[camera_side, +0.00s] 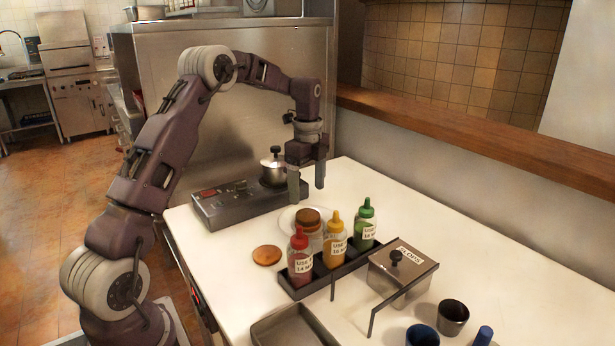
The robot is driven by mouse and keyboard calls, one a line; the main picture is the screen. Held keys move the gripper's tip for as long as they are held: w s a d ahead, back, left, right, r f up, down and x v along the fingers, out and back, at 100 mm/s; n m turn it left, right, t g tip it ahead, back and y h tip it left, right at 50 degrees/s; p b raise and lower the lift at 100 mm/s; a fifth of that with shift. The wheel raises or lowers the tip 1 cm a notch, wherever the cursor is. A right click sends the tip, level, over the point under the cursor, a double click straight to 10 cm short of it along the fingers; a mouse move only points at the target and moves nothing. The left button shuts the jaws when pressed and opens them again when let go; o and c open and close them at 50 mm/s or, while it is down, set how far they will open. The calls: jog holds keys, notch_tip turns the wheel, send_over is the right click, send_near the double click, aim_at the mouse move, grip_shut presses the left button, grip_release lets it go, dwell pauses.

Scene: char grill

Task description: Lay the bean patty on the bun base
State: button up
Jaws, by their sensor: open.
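My gripper (307,190) is open and empty, its fingers pointing down above the back of the white counter, near the pot and behind the plate. A round brown piece (308,216) tops a short stack on a white plate (286,217); it looks like the patty, but I cannot tell for certain. What lies under it is partly hidden by the sauce bottles. A flat, tan-orange round (267,255), like a bun piece, lies alone on the counter left of the bottles. The fingers are apart from both.
Red (300,257), yellow (336,243) and green (365,224) bottles stand in a dark rack (325,283). A lidded pot (273,171) sits on a hotplate (225,207). A lidded steel box (402,270), a tray (294,325) and cups (453,318) stand in front. The right counter is clear.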

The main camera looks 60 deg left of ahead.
jog(key=s+d+r+n+t, duration=0.1)
jog(key=s+d+r+n, duration=0.2)
jog(key=s+d+r, duration=0.4)
jog(key=s+d+r+n+t, duration=0.1)
jog(key=s+d+r+n, duration=0.1)
jog(key=d+r, duration=0.45)
jog(key=s+d+f+n+t, duration=0.1)
jog(key=s+d+n, duration=0.3)
jog(key=s, duration=0.6)
jog(key=s+d+n+t, duration=0.2)
jog(key=s+d+n, duration=0.2)
jog(key=s, duration=0.7)
jog(key=shift+s+d+f+n+t, duration=0.2)
jog(key=shift+d+f+n+t, duration=0.15)
jog(key=shift+n, duration=0.65)
